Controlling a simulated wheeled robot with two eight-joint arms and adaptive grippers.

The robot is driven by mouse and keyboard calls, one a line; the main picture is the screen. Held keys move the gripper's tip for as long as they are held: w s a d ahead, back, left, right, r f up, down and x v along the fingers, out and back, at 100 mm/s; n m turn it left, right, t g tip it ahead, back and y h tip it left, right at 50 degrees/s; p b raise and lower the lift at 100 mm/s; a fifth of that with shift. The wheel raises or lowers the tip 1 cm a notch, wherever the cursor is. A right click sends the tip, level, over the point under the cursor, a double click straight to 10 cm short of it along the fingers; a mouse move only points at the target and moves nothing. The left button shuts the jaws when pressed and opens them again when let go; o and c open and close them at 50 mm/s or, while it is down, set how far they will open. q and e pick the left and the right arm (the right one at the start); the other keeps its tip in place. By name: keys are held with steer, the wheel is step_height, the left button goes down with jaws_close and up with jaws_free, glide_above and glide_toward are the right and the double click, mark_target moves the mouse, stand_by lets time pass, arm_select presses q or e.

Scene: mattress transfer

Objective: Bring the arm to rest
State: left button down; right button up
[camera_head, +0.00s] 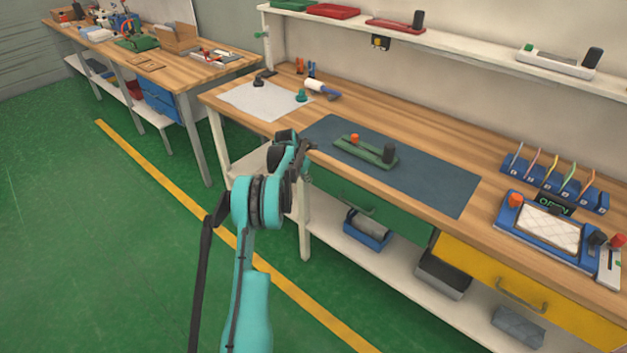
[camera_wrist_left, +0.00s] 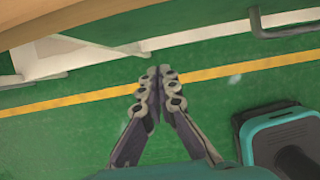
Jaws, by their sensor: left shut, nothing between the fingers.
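My left arm reaches up from the bottom of the head view, teal with dark joints. Its gripper (camera_head: 308,146) shows small at the front edge of the workbench (camera_head: 420,130), near the left end of the dark blue mat (camera_head: 450,190). In the left wrist view the two fingers of the left gripper (camera_wrist_left: 159,72) meet at their tips, with nothing between them. Green floor and a yellow line lie behind them there. My right gripper is in neither view.
A green fixture (camera_head: 365,152) with an orange knob and a black knob lies on the mat. A blue-framed device (camera_head: 510,212) with a white quilted pad stands at the right. Green and yellow drawers (camera_head: 490,262) sit under the bench. Floor left of the arm is clear.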

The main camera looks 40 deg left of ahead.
arm_select(q)
steer(key=p+v, duration=0.2)
steer(key=v, duration=0.6)
steer(key=shift+a, duration=0.2)
steer(key=s+d+r+m, duration=0.5)
steer(key=d+r+m, duration=0.3)
steer(key=d, duration=0.3)
steer(key=s+d+r+m, duration=0.5)
steer(key=d+r+m, duration=0.35)
steer(key=d, duration=0.35)
steer(key=s+d+f+m+t, duration=0.1)
steer(key=s+d+m, duration=0.6)
steer(key=s+m, duration=0.2)
steer(key=s+d+f+m+t, duration=0.1)
steer(key=s+d+f+m, duration=0.1)
steer(key=s+d+m, duration=0.6)
steer(key=s+m, duration=0.1)
steer(key=s, duration=0.5)
steer(key=shift+f+t, duration=0.25)
steer(key=shift+t, duration=0.15)
